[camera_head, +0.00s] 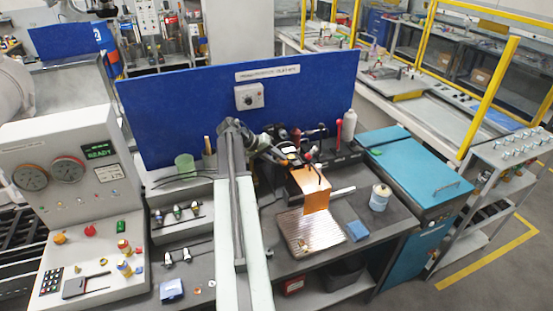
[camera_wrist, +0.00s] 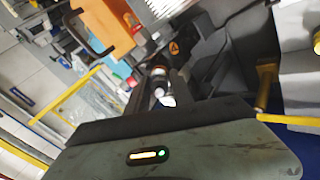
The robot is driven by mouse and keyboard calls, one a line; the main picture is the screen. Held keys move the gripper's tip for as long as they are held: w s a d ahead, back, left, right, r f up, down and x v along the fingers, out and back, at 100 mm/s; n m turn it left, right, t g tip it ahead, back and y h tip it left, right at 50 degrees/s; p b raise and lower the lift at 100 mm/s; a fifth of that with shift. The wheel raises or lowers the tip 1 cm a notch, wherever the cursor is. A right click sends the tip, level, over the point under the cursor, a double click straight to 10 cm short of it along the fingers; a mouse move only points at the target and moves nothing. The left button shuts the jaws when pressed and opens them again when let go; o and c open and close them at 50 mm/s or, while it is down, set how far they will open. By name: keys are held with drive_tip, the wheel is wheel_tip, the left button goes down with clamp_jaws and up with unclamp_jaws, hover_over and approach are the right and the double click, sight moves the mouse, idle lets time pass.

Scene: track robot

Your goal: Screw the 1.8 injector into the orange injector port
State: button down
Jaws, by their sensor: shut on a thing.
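My gripper (camera_wrist: 157,92) is shut on a small dark injector with a pale end (camera_wrist: 158,72); no size label is readable. In the head view my gripper (camera_head: 287,158) is beside the upright orange plate (camera_head: 316,190) over the bench, and the injector is too small to make out. The orange plate also shows in the wrist view (camera_wrist: 104,24). A dark block with an orange triangle mark (camera_wrist: 177,48) lies just beyond the fingers. I cannot tell whether the injector touches it, and no port opening is clearly visible.
Several injectors (camera_head: 178,213) lie on the left trays. A blue panel (camera_head: 185,100) stands behind. The bench's front right is fairly clear.

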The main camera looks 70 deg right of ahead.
drive_tip(key=m, duration=0.7)
drive_tip(key=shift+m, duration=0.3)
drive_tip(key=shift+m, duration=0.7)
drive_tip(key=m, duration=1)
drive_tip(key=shift+m, duration=0.3)
